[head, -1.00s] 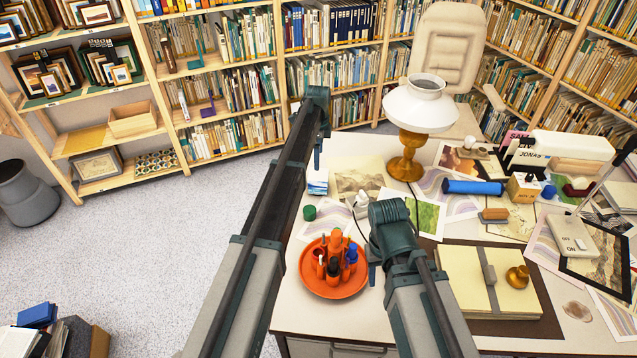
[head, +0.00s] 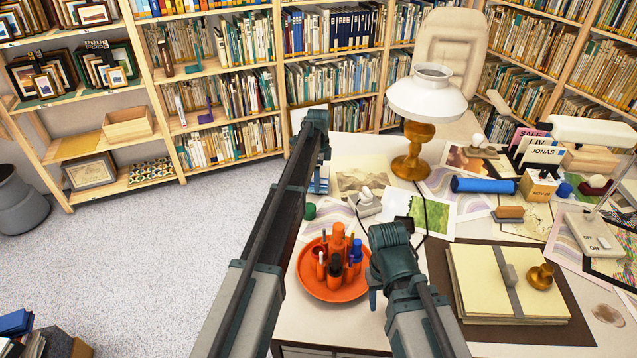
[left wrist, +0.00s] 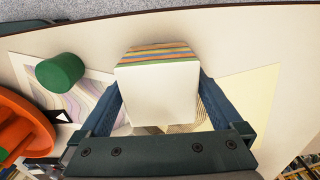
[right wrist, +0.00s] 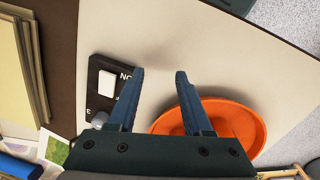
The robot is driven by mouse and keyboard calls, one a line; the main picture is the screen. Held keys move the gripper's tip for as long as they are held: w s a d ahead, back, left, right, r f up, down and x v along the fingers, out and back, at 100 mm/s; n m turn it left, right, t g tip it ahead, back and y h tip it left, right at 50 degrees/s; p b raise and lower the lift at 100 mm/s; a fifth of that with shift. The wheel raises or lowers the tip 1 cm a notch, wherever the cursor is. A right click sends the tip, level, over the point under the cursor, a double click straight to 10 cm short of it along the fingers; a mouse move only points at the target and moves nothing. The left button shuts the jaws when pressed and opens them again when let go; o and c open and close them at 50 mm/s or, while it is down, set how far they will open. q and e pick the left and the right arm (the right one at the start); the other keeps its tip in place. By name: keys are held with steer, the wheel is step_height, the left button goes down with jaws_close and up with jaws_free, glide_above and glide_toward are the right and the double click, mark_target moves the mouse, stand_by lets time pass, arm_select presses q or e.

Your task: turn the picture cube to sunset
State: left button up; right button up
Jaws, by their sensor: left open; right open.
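The picture cube (left wrist: 157,92) stands on the desk with a plain white top towards the left wrist camera. One side of it shows orange, yellow and green stripes; the other sides are mostly hidden there. In the head view a bluish-white part of the cube (head: 318,181) shows below my left gripper (head: 321,160), which covers the rest. My left gripper (left wrist: 160,85) is open, with one finger on either side of the cube; I cannot tell whether they touch it. My right gripper (right wrist: 158,73) is open and empty above the desk, beside the orange dish.
The orange dish (head: 310,284) with pens stands in front of the cube, and a green cylinder (head: 309,211) is close by. Loose prints (head: 365,178) lie around. A lamp (head: 412,160) stands behind. A dark block (right wrist: 104,86) is beside my right fingers.

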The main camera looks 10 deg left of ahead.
arm_select(q)
steer(key=c, duration=1.1)
steer(key=shift+o, duration=0.2)
